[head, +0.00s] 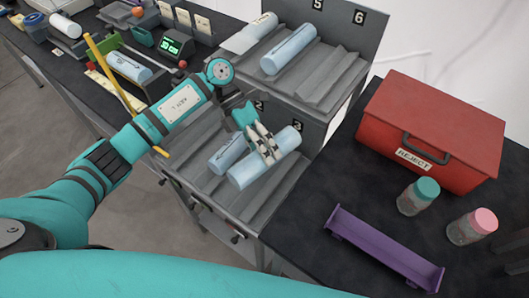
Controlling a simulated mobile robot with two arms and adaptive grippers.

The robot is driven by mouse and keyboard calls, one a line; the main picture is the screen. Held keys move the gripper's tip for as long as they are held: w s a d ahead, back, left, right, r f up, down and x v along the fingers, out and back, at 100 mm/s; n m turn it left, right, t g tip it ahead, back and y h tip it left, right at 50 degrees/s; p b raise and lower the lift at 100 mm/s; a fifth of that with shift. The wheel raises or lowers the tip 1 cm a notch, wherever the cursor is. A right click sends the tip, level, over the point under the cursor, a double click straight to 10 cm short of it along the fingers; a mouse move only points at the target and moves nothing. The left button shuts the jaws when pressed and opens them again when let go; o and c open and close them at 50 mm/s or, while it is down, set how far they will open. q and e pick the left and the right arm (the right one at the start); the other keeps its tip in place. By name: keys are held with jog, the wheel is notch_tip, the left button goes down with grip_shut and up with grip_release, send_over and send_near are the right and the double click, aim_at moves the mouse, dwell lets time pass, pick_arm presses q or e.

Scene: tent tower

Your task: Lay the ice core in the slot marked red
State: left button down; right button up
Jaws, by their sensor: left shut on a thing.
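My left gripper (264,145) is shut on a pale blue ice core (284,140), at the lower tier of a grey slotted rack (220,187). Its fingers cross the core's middle and hide part of it. The core lies at a slant in the picture; I cannot tell whether it touches the rack. A second, shorter-looking core (229,154) lies just left of it, partly behind it. The rack's number plates 2, 3, 5 and 6 show, but I see no slot clearly marked red. My right gripper is not in view.
The rack's upper tier holds a blue core (288,49) and a whitish one (262,27). On the right dark table stand a red REJECT box (430,125), two jars (418,196) and a purple tray (384,250). A cluttered bench with a green tray (118,62) is at upper left.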

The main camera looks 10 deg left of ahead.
pick_arm(q)
jog(key=shift+d+f+n+t+h, duration=0.15)
jog(key=shift+f+n+t+h, duration=0.3)
jog(key=shift+n+h, duration=0.35)
jog(key=shift+w+f+n+t, duration=0.15)
jog(key=shift+n+t, duration=0.1)
jog(key=shift+n, duration=0.15)
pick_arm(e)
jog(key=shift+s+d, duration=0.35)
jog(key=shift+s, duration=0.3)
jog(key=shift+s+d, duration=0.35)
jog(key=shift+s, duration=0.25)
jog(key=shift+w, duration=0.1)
